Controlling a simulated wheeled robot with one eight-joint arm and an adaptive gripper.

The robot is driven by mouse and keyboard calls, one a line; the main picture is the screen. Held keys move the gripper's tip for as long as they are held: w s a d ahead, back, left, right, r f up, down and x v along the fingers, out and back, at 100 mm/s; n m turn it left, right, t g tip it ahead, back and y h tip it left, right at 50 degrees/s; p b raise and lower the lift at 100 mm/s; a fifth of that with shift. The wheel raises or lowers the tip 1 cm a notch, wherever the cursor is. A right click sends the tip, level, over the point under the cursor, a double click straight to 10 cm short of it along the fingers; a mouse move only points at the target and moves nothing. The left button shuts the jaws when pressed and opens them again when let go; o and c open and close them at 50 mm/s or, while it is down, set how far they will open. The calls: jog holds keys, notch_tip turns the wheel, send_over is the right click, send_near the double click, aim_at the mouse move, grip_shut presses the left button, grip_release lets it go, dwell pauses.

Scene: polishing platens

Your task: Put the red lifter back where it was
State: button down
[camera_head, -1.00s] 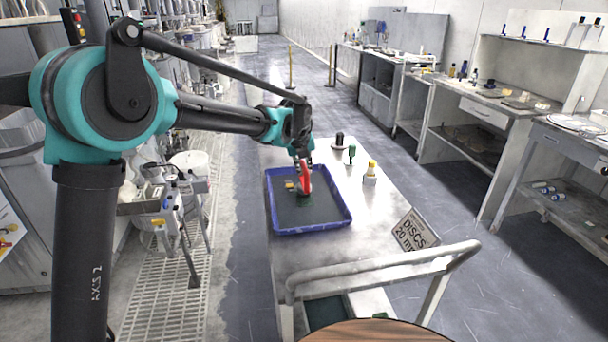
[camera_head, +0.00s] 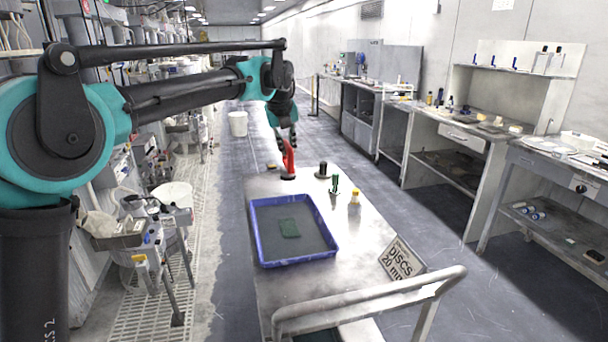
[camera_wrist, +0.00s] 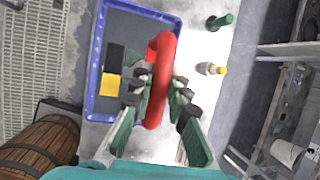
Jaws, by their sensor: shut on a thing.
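The red lifter (camera_head: 289,158) is upright at the far end of the metal cart in the head view, with a dark foot below it. I cannot tell whether the foot touches the cart top. My gripper (camera_head: 282,138) is above it, shut on its red handle. The wrist view shows the curved red handle (camera_wrist: 162,75) between the gripper's fingers (camera_wrist: 160,98); its foot is hidden there.
A black-topped item (camera_head: 322,169), a green-handled tool (camera_head: 335,184) and a yellow-capped bottle (camera_head: 354,201) stand right of the tray. A yellow piece (camera_wrist: 110,86) shows left of the handle; its support is unclear. A "DISCS 20 mm" sign (camera_head: 401,259) stands at the right edge.

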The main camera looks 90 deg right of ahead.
jog(key=s+a, duration=0.3)
jog(key=s, duration=1)
jog(key=s+a, duration=0.2)
jog(key=s, duration=1.1)
notch_tip(320, 180, down, 20)
jog(key=shift+w, duration=0.15)
jog(key=shift+a+f, duration=0.1)
jog(key=shift+f, duration=0.05)
jog(key=c, duration=1.6)
grip_release()
jog(key=shift+o, duration=0.6)
jog(key=v, duration=1.2)
